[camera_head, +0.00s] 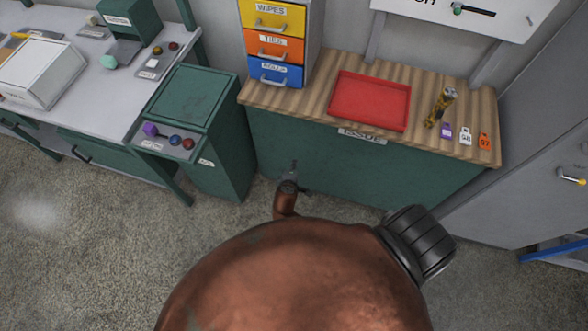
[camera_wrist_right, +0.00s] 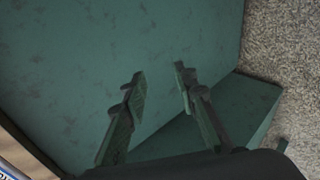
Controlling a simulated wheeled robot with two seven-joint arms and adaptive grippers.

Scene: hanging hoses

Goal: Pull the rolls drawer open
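The rolls drawer (camera_head: 275,75) is the blue bottom drawer of a small three-drawer unit on the wooden counter. It looks shut, with a light bar handle (camera_head: 273,82) below its label. My right gripper (camera_head: 293,174) appears small in the head view, low in front of the counter's green front, below the drawer. In the right wrist view the right gripper (camera_wrist_right: 160,78) has its fingers apart with nothing between them, against the green panel. The drawer cannot be clearly made out there. My left gripper is in neither view.
Above the blue drawer are the orange (camera_head: 273,47) and yellow (camera_head: 272,18) drawers. A red tray (camera_head: 369,101) sits right of the unit on the counter (camera_head: 325,92). A green bin (camera_head: 190,110) stands left of the counter. A grey cabinet (camera_head: 535,140) stands at right.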

